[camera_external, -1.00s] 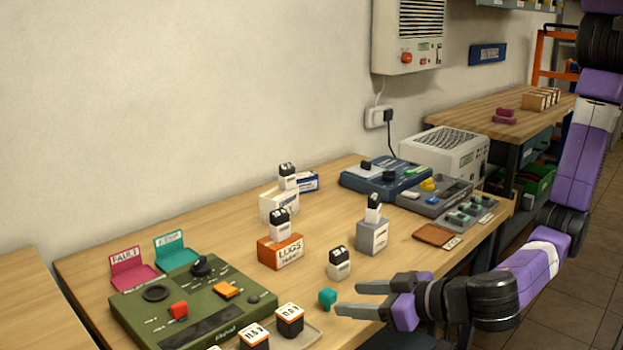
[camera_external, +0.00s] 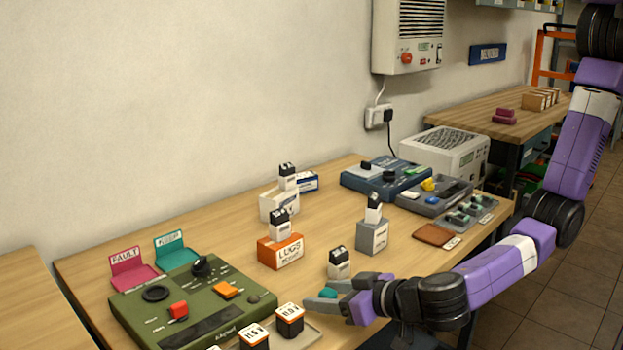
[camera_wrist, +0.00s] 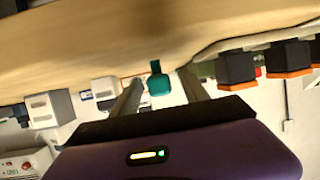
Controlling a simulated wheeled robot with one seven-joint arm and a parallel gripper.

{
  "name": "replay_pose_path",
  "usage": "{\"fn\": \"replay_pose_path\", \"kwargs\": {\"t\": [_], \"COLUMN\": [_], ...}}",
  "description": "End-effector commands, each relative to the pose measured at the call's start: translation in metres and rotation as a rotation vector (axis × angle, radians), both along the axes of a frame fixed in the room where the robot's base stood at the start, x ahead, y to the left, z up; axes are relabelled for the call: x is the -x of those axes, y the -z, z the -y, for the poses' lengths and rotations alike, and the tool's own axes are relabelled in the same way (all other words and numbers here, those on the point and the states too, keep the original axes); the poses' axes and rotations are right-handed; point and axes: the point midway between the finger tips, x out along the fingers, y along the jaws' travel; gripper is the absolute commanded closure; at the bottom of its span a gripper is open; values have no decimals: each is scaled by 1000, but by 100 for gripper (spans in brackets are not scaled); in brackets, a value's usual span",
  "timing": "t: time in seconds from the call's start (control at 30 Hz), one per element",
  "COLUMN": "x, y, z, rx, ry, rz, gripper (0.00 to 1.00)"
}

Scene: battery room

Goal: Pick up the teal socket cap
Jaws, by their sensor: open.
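The teal socket cap (camera_external: 328,293) is a small teal piece on the workbench, partly hidden by my gripper in the external view. In the wrist view the teal socket cap (camera_wrist: 159,84) shows between the far ends of my two fingers. My gripper (camera_external: 325,301) reaches in low from the right, its fingers on either side of the cap. In the wrist view my gripper (camera_wrist: 158,90) is open, with a gap between each finger and the cap. Whether a finger touches the cap cannot be told from the external view.
A small white-and-black battery (camera_external: 339,264) stands just behind the cap. Orange-and-black batteries (camera_external: 290,320) stand on a tray to the left, beside the green tester panel (camera_external: 200,310). An orange lugs box (camera_external: 281,252) and a grey box (camera_external: 372,237) stand farther back. Bare wood lies between them.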

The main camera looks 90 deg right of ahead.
Motion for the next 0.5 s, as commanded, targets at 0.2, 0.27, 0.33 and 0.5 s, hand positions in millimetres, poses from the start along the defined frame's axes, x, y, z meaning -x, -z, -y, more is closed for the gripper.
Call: {"fn": "replay_pose_path", "kwargs": {"t": [0.2, 0.27, 0.33, 0.5], "x": [0, 0, 1, 1], "y": [0, 0, 0, 0], "z": [0, 0, 0, 0], "rx": [0, 0, 0, 0], "ry": [0, 0, 0, 0], "rz": [0, 0, 0, 0], "gripper": [71, 83, 96, 100]}}
